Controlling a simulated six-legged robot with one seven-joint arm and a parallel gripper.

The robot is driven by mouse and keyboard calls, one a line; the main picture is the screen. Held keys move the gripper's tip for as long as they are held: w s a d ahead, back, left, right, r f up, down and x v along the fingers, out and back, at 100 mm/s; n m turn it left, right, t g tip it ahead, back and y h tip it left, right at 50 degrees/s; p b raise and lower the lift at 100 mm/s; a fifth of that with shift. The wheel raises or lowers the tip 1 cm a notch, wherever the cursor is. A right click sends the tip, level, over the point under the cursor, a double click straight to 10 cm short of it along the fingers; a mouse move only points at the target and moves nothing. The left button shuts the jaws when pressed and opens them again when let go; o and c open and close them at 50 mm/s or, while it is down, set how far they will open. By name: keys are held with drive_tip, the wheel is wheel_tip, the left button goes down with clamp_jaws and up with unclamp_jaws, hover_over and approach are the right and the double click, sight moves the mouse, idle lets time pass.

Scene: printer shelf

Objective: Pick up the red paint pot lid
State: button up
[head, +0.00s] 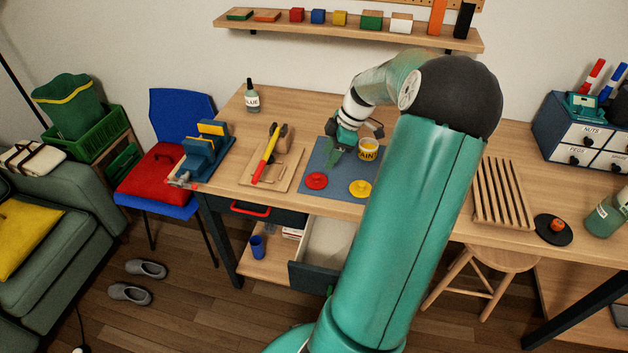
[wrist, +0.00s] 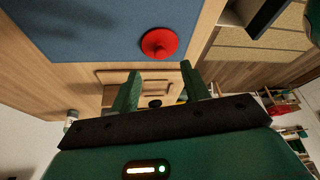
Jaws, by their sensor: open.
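The red paint pot lid (head: 316,180) lies on the blue-grey mat (head: 330,155) near its front left corner. In the wrist view the round red lid (wrist: 159,43) with a small knob sits at the mat's edge, beyond my fingertips. My gripper (head: 338,153) is above the mat, behind the lid in the head view. Its two green fingers (wrist: 158,82) are apart with nothing between them, and they do not touch the lid. A yellow lid (head: 360,188) lies on the mat to the right. The paint pot (head: 368,149) stands behind it, partly hidden by my arm.
A wooden board (head: 272,168) with a red-and-yellow tool lies left of the mat. A blue vise (head: 205,145) is at the table's left end, and a glue bottle (head: 252,97) stands at the back. A slatted rack (head: 502,193) is on the right. An open drawer (head: 325,245) juts out below.

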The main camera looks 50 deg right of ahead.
sight(317, 175)
drive_tip(key=x, duration=0.7)
drive_tip(key=shift+w+a+f, duration=0.1)
drive_tip(key=shift+w+a, duration=0.05)
drive_tip(key=shift+a, duration=0.05)
clamp_jaws()
